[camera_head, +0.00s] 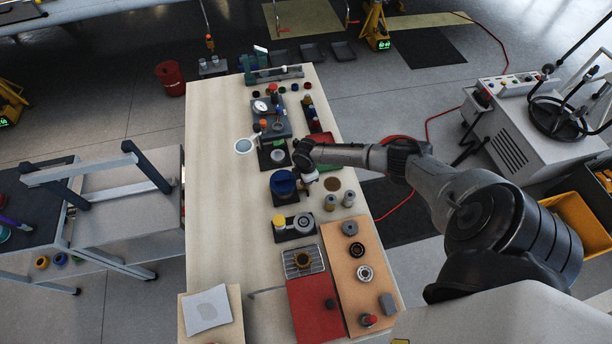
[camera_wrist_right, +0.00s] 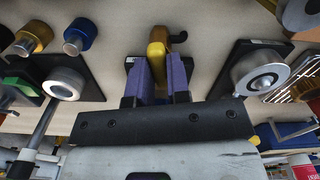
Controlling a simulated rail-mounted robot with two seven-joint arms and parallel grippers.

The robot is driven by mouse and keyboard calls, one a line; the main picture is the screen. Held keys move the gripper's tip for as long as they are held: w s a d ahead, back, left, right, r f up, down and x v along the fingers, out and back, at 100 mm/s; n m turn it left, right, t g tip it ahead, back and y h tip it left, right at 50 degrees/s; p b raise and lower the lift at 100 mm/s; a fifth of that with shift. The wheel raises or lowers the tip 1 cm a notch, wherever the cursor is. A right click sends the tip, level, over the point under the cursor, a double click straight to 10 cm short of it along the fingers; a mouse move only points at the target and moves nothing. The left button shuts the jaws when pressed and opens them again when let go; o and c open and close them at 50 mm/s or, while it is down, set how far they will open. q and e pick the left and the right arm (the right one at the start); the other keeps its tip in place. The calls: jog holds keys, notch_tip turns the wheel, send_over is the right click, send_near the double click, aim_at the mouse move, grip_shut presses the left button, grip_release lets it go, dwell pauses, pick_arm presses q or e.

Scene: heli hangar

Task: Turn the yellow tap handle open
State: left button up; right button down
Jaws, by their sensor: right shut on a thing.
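The yellow tap handle (camera_wrist_right: 157,52) shows in the right wrist view, pointing up between the two purple fingers of my right gripper (camera_wrist_right: 159,82). The fingers are closed on it from both sides. In the head view my right gripper (camera_head: 304,187) is low over the bench, just right of a blue round container (camera_head: 283,183). My own gripper and wrist hide the handle there, and how far it is turned cannot be told. My left gripper is not in view.
A black plate with a silver disc (camera_head: 303,223) and a yellow-capped post (camera_head: 279,220) stands nearer than the gripper. Two grey cylinders (camera_head: 330,202) (camera_head: 348,199) stand to the right. A red tray (camera_head: 322,142) lies behind. The bench's left part (camera_head: 220,220) is mostly clear.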

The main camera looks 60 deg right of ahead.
jog(key=shift+r+m+p, duration=0.1)
jog(key=shift+m+p, duration=0.45)
jog(key=shift+m, duration=0.55)
jog(key=c, duration=1.4)
grip_release()
jog(key=shift+o, duration=0.2)
notch_tip(320, 180, up, 14)
jog(key=p, duration=0.2)
